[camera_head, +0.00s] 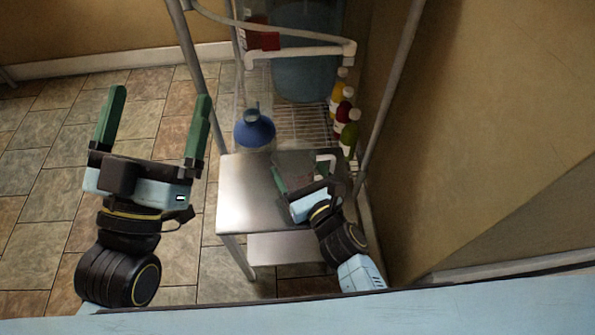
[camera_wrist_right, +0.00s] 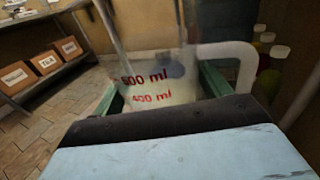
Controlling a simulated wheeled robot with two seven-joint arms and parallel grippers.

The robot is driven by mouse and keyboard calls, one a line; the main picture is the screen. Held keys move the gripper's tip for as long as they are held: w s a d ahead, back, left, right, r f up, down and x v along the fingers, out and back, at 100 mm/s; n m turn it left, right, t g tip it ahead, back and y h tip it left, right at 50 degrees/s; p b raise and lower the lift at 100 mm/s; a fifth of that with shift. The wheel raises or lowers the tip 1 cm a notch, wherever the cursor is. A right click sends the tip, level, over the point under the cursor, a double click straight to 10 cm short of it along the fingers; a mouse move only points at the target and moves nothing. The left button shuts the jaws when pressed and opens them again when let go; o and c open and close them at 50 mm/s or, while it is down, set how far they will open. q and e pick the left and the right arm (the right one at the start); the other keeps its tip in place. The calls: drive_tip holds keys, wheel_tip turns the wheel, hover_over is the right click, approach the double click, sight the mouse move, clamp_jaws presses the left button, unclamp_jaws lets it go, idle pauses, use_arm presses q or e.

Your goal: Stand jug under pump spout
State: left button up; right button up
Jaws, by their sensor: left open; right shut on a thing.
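The clear measuring jug (camera_head: 294,160) is at the steel table's right part in the head view. The right wrist view shows its red ml marks on the jug wall (camera_wrist_right: 160,88) and a white handle on the right. My right gripper (camera_head: 299,172) is shut on the jug, fingers on either side. I cannot tell whether the jug's base touches the table. A white pipe (camera_head: 300,52), perhaps the pump spout, runs across above and behind the table. My left gripper (camera_head: 158,98) is open and empty, over the floor left of the table.
The steel table (camera_head: 245,195) has bare top on its left. A round blue vessel (camera_head: 254,130) stands behind it. A large blue bucket (camera_head: 305,75) is behind, near a wire rack. Several bottles (camera_head: 346,125) line the right side. Metal posts rise at both sides; a wall closes the right.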

drive_tip(key=shift+f, duration=0.2)
drive_tip(key=shift+f, duration=0.1)
drive_tip(key=o, duration=1)
